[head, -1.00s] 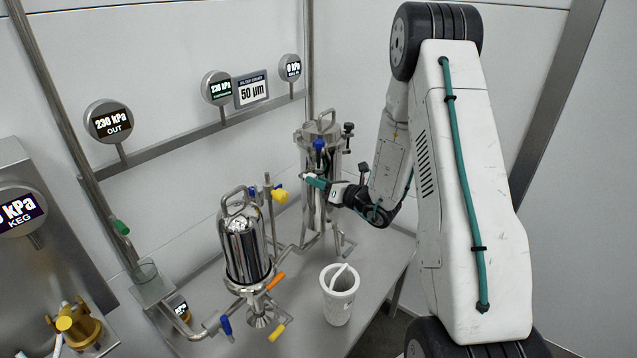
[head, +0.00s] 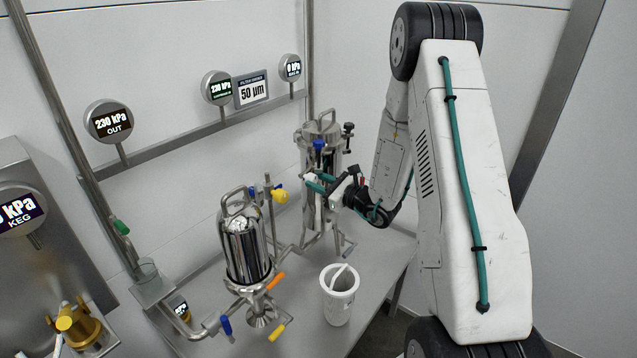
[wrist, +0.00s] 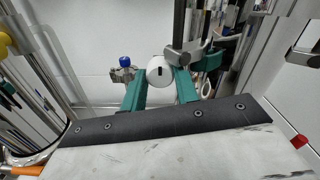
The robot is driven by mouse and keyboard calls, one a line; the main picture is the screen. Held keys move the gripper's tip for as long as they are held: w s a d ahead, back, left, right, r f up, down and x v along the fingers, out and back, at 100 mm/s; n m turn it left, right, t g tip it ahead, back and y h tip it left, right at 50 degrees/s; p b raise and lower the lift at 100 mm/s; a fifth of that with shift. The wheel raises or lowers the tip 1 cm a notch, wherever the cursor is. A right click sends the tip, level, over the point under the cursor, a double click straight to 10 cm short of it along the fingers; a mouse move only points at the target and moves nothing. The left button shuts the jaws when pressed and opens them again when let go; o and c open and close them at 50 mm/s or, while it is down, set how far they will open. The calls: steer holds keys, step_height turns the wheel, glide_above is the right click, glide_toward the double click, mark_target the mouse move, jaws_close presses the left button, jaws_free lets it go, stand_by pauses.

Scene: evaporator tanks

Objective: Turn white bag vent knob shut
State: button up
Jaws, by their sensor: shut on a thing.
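The white knob (wrist: 159,66) shows in the wrist view as a round white end with a dark slot, between the tips of my teal fingers. In the head view it is a small white spot (head: 311,179) at the front of the rear steel vessel (head: 310,210), partly hidden by the fingers. My gripper (head: 313,182) reaches in from the right and is shut on the white knob. The knob's stem is hidden.
A blue-handled valve (head: 319,146) sits just above my gripper. A white bucket (head: 341,280) stands on the bench (head: 375,290) below. Gauges (head: 109,123) line the wall.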

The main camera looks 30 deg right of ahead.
stand_by(0.5)
steer(key=o, duration=0.7)
steer(key=shift+s, duration=0.1)
steer(key=v, duration=0.7)
steer(key=shift+s, duration=0.3)
steer(key=shift+d, duration=0.1)
